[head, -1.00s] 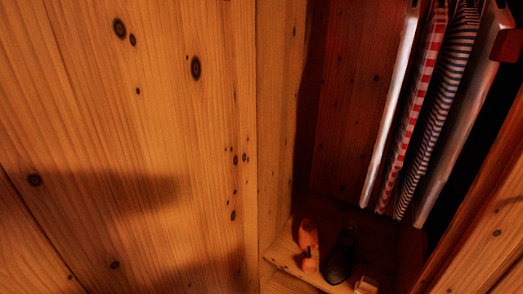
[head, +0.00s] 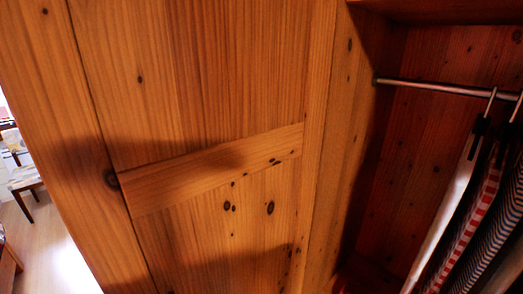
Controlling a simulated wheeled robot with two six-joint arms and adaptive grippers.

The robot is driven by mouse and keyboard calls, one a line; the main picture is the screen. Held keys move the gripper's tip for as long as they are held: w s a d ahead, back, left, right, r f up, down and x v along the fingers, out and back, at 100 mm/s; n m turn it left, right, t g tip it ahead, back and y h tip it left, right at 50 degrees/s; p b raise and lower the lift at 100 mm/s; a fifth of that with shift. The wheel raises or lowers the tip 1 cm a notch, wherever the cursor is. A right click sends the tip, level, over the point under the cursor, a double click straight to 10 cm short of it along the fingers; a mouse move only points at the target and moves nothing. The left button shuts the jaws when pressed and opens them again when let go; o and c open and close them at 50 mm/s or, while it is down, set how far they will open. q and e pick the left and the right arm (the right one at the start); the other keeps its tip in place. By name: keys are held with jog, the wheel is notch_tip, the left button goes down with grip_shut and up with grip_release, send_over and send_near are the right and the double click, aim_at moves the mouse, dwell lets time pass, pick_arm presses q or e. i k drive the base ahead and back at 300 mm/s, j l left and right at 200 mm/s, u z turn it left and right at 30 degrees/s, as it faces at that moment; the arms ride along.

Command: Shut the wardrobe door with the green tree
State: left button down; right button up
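A wardrobe door (head: 200,90) of knotty pine fills the left and middle of the head view. It stands open, with a crosspiece (head: 215,170) across the face I see. No green tree shows on this face, so I cannot tell whether this is the door with the tree. The wardrobe's inside (head: 425,160) is open to the right of the door. Neither of my grippers is in view; dark shadows fall across the door.
A metal rail (head: 445,90) crosses the wardrobe, with white, red-checked and blue-striped clothes (head: 480,215) hanging at the right. Past the door's left edge are bare wooden floor (head: 45,245) and a chair (head: 24,178).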

aim_at(177, 145)
jog(key=k+j+z, duration=0.2)
jog(key=j, duration=0.15)
jog(key=j+z, duration=0.25)
jog(key=j, duration=0.15)
jog(key=k+j+z, duration=0.2)
jog(key=j, duration=0.15)
jog(key=i+j+z, duration=0.15)
jog(key=j+z, duration=0.6)
jog(key=j, duration=0.3)
jog(key=j+z, duration=0.4)
jog(key=j, duration=0.15)
jog(key=j+z, duration=0.35)
jog(key=j, duration=0.25)
